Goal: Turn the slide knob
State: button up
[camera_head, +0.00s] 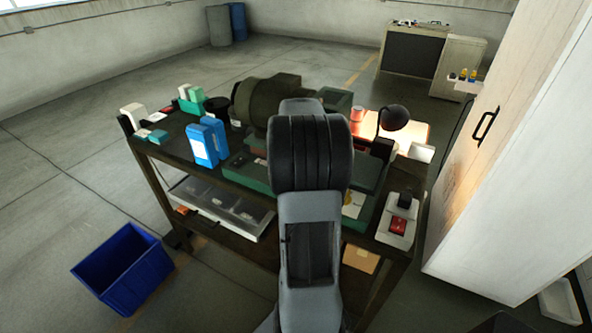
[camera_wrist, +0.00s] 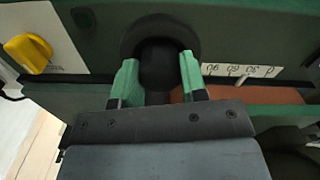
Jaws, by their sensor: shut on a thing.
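A round black knob (camera_wrist: 160,28) on the green machine body sits at the top middle of the wrist view; I take it to be the slide knob. My gripper (camera_wrist: 159,78), with green fingertips, is shut on its narrower black front part, one finger on each side. In the head view my arm hides both the knob and my gripper. A white scale plate (camera_wrist: 240,70) with upside-down figures and a small pale pointer lies right of the knob. A yellow knob (camera_wrist: 28,52) on a white plate is at the left of the wrist view.
The green machine (camera_head: 248,172) stands on a dark bench (camera_head: 158,152). Blue boxes (camera_head: 204,146) stand left of my arm. A blue crate (camera_head: 122,268) lies on the floor. A pale cabinet (camera_head: 505,170) bounds the right.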

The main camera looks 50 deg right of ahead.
jog(key=n, duration=1.3)
jog(key=shift+n, duration=0.5)
jog(key=o, duration=0.6)
jog(key=shift+o, duration=0.2)
jog(key=shift+r, duration=0.1)
notch_tip(320, 180, up, 8)
jog(key=p, duration=0.6)
jog(key=shift+a, duration=0.1)
